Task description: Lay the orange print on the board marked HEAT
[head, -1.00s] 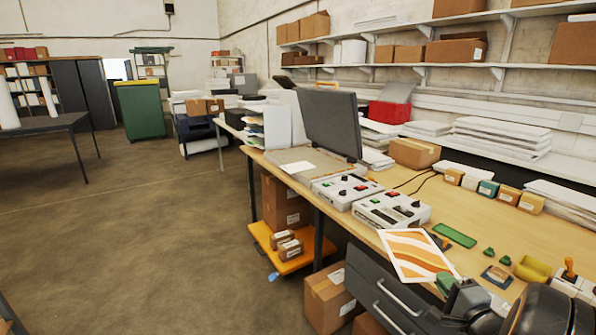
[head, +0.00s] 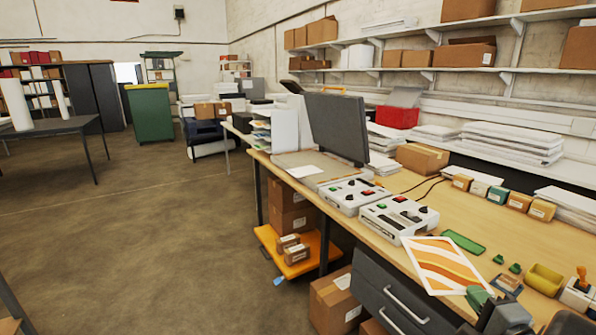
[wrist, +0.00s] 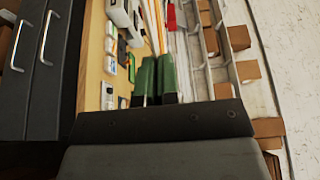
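The orange print (head: 440,265), a white-edged sheet with orange and yellow waves, is tilted above the front edge of the workbench in the head view. My gripper (head: 479,296) is at its lower right corner, at the picture's lower right. In the wrist view the green fingers of my gripper (wrist: 157,68) are close together, with a thin strip of the print (wrist: 156,25) running out from between them, seen nearly edge-on. The gripper is shut on the print. I cannot make out any HEAT marking; lettering is too small to read.
Two grey control boxes (head: 352,194) (head: 397,216) stand on the wooden workbench (head: 405,184) beyond the print, with a monitor (head: 337,126) behind. A green mat (head: 464,243), small green pieces and a yellow tray (head: 545,279) lie right of the print. Open floor (head: 150,245) is at left.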

